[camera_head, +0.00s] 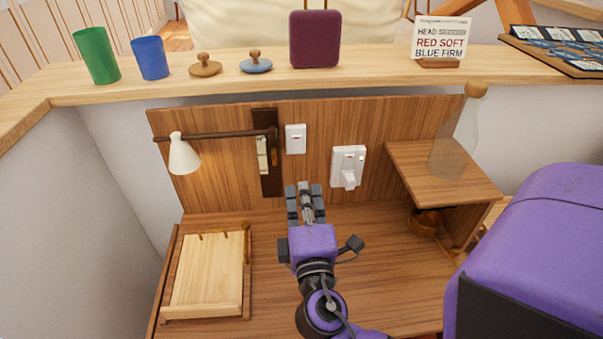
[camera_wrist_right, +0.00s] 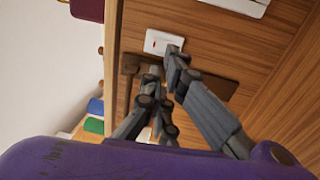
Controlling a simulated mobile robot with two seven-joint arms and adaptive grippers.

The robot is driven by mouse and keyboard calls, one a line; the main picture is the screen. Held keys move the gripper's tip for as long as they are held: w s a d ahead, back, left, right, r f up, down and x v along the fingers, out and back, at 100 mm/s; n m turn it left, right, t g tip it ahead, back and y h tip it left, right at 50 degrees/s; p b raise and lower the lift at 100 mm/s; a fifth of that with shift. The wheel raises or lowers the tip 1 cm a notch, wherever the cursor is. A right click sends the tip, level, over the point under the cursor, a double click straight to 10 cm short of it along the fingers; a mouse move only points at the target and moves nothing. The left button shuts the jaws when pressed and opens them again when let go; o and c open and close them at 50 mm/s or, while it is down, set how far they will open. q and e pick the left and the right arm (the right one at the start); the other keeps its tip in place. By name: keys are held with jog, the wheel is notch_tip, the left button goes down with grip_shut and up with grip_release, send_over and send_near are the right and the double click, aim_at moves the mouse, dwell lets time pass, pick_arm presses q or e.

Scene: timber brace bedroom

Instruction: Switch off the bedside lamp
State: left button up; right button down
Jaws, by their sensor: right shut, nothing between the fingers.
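The bedside lamp has a white cone shade (camera_head: 184,157) on a dark arm that runs to a dark wooden wall plate (camera_head: 266,180). The shade looks bright, but I cannot tell for sure whether it is lit. A small white switch plate (camera_head: 295,138) with a red mark sits on the panel right of the wall plate. It also shows in the right wrist view (camera_wrist_right: 156,43). My right gripper (camera_head: 304,187) is shut and empty, below the switch plate in the head view. In the wrist view its fingertips (camera_wrist_right: 168,62) overlap the plate's edge; contact cannot be told. My left gripper is out of view.
A white socket plate with a plug (camera_head: 348,170) is right of my right gripper. A wooden tray (camera_head: 246,300) lies at left on the bedside surface. A raised shelf (camera_head: 425,158) with a clear glass vessel (camera_head: 452,150) stands at right. Several objects line the ledge above.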

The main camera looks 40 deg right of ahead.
jog(key=p, duration=0.2)
send_near(297, 141)
jog(key=x, duration=0.5)
jog(key=shift+w+d+r+p, duration=0.1)
jog(key=shift+w+p, duration=0.15)
jog(key=shift+p, duration=0.1)
jog(key=shift+w+d, duration=0.2)
jog(key=shift+w, duration=0.1)
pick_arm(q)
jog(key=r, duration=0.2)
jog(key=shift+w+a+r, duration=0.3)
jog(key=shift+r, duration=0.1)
pick_arm(e)
jog(key=shift+w+d, duration=0.2)
jog(key=shift+w, duration=0.1)
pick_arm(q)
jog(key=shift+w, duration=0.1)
pick_arm(e)
jog(key=shift+w+d+r+p, duration=0.2)
jog(key=shift+w+r+p, duration=0.1)
jog(key=shift+p, duration=0.1)
jog(key=shift+f, duration=0.2)
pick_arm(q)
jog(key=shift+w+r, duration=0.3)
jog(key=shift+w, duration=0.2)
